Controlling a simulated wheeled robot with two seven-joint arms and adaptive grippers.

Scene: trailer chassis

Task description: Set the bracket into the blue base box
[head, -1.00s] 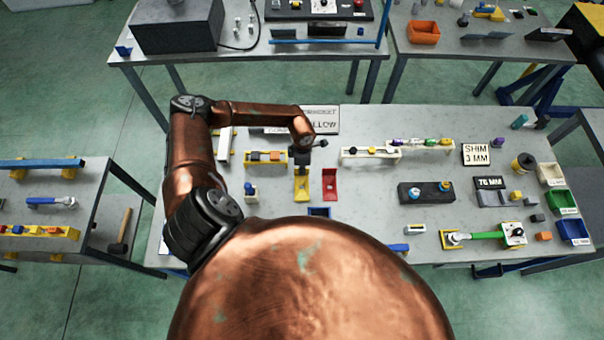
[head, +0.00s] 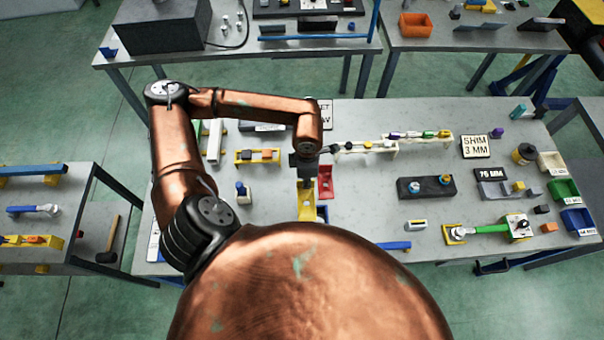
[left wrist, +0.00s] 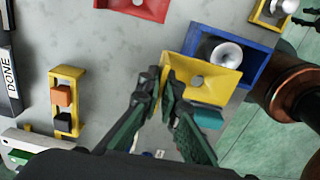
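The yellow bracket (head: 307,204) is an angled piece with a round hole in its plate. It also shows in the left wrist view (left wrist: 216,80). My left gripper (left wrist: 162,78) is shut on its edge; in the head view the gripper (head: 306,178) points down at it. The blue base box (left wrist: 260,62) is an open box with a round metallic piece inside. The bracket overlaps its near side in the left wrist view; I cannot tell whether they touch. In the head view the bracket and my own body hide most of the box.
A red bracket (head: 325,181) lies just right of the yellow one. A yellow rack (head: 257,156) with orange and dark blocks stands to the left, and a pale rack (head: 366,148) behind to the right. The tabletop between the red bracket and the black block (head: 427,188) is clear.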

